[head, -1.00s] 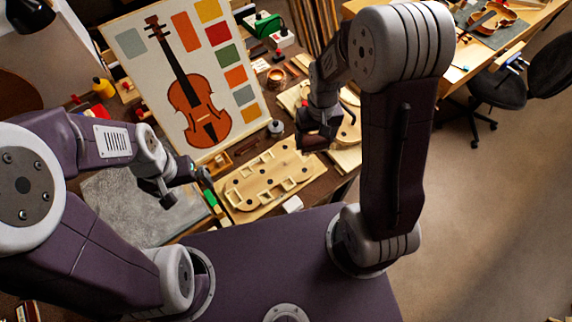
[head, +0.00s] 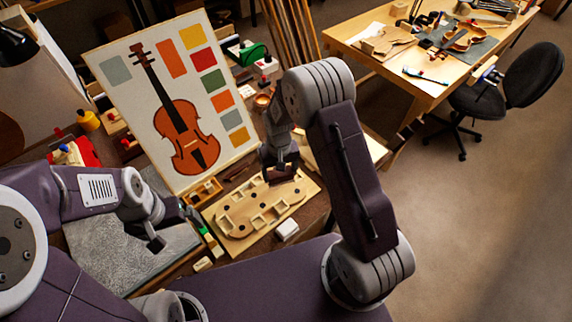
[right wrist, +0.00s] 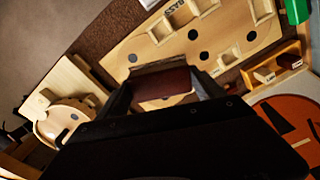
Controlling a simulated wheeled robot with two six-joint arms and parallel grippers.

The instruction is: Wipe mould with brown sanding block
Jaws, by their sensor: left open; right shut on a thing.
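The mould (head: 237,222), a pale wooden violin-shaped board with cut-outs and dark holes, lies flat on the bench; it also shows in the right wrist view (right wrist: 222,58). My right gripper (head: 280,176) is shut on the brown sanding block (right wrist: 166,86), over the mould's upper right end. I cannot tell whether the block touches the wood. The block and gripper hide part of the mould. My left gripper (head: 196,218) is open and empty, left of the mould above the grey slab's right edge.
A violin picture panel (head: 219,135) stands behind the mould. A textured grey slab (head: 105,250) lies at left. A white block (head: 287,229) sits at the mould's front edge. A small wooden tray (head: 203,191) stands behind it. Another wooden piece (right wrist: 65,122) lies beside it.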

